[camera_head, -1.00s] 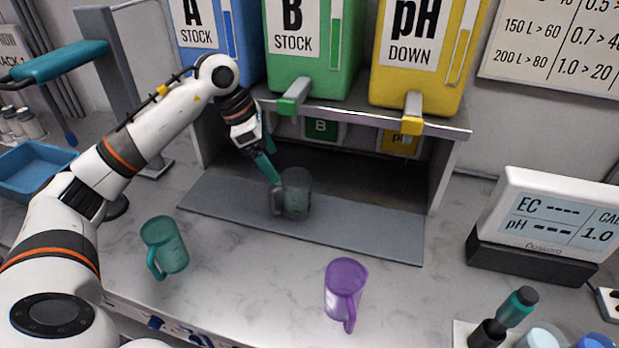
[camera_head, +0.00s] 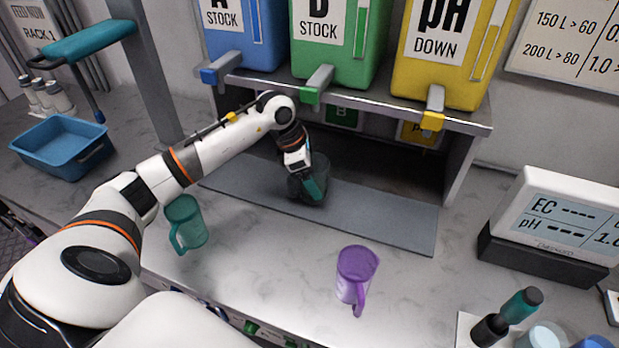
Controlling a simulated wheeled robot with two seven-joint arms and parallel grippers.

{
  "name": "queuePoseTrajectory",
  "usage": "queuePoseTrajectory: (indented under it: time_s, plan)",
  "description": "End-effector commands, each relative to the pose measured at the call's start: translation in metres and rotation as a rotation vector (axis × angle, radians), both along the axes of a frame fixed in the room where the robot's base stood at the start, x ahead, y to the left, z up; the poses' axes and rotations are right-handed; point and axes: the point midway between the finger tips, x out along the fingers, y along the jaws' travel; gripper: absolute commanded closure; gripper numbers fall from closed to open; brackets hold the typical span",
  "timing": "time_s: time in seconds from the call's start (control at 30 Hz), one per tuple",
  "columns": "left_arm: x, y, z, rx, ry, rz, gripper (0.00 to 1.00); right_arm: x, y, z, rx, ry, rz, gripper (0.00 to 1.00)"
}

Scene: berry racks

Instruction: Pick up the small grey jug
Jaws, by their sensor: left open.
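The small grey jug (camera_head: 296,187) stands upright on the grey mat (camera_head: 385,213) in front of the shelf opening, below the green stock container. My left gripper (camera_head: 313,187) reaches down over the jug, with a teal finger in front of its right part. The gripper is open; the other finger and most of the jug's far side are hidden, and I cannot tell whether the fingers touch it. My right gripper is not in view.
A teal jug (camera_head: 186,222) stands on the counter at left, close to my left arm. A purple jug (camera_head: 357,272) stands at front centre. The metal shelf (camera_head: 462,170) overhangs with dispenser taps. A blue tray (camera_head: 62,150) is far left; a meter (camera_head: 550,225) is right.

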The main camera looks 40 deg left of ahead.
Motion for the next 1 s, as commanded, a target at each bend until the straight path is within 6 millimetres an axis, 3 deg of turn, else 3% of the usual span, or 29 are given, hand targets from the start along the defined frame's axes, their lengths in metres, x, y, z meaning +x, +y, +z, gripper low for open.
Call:
queuePoseTrajectory:
  time_s: [0.27,0.6,0.67,1.0]
  plan:
    - [0.0012,-0.0017,-0.0056,0.0,0.0,0.0,0.15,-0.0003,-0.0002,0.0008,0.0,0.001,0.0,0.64]
    - [0.0012,-0.0016,-0.0051,0.0,0.0,0.0,0.67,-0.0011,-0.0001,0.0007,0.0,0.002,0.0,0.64]
    - [0.0014,-0.0016,-0.0045,0.0,-0.001,0.0,0.71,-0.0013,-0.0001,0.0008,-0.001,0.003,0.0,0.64]
    - [0.0022,-0.0012,0.003,0.0,-0.005,0.0,0.71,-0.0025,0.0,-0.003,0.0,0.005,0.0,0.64]
